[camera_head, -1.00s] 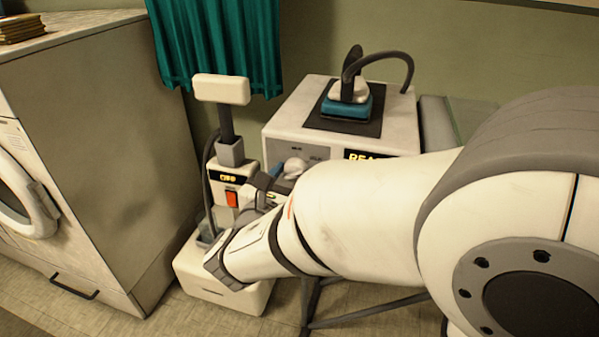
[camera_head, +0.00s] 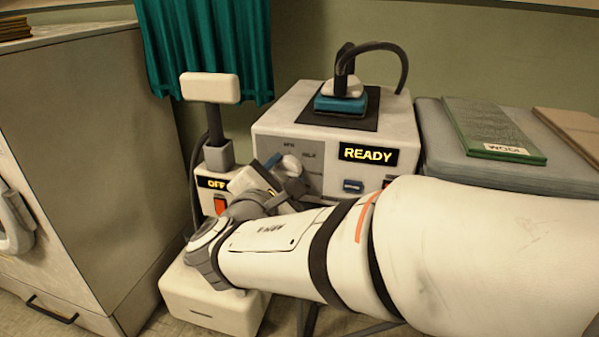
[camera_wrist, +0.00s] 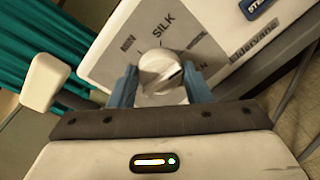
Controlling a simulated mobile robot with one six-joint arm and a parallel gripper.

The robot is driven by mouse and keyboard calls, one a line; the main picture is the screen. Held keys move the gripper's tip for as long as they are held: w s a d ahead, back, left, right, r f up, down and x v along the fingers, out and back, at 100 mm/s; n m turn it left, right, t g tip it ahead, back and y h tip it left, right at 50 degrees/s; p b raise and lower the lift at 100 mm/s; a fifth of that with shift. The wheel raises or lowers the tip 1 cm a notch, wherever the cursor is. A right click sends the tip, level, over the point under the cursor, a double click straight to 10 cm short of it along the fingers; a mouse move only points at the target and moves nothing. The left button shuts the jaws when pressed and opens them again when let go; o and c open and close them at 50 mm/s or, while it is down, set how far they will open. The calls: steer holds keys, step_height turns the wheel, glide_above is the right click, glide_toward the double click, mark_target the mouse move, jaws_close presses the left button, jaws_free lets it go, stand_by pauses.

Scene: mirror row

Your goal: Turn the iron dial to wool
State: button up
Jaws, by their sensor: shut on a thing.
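The iron dial (camera_head: 291,163) is a pale round knob on the grey front panel of the white ironing unit (camera_head: 275,122). In the wrist view the dial (camera_wrist: 160,70) sits between the two blue fingers of my gripper (camera_wrist: 160,86), which is shut on it from both sides. A dark mark shows on the lower right of the knob. In the head view my gripper (camera_head: 284,174) partly covers the panel.
A display (camera_head: 367,154) reads READY, with a blue button (camera_head: 352,187) below. The blue iron (camera_head: 342,104) stands on a black pad on top. A steamer-like unit (camera_head: 210,89) showing OFF stands close left.

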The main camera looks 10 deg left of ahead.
stand_by(0.5)
steer(key=o, duration=1)
steer(key=s, duration=0.2)
steer(key=s+p, duration=0.1)
steer(key=s, duration=0.2)
steer(key=s+a+p, duration=0.1)
steer(key=s, duration=0.1)
steer(key=shift+s+r, duration=0.2)
steer(key=shift+s, duration=0.2)
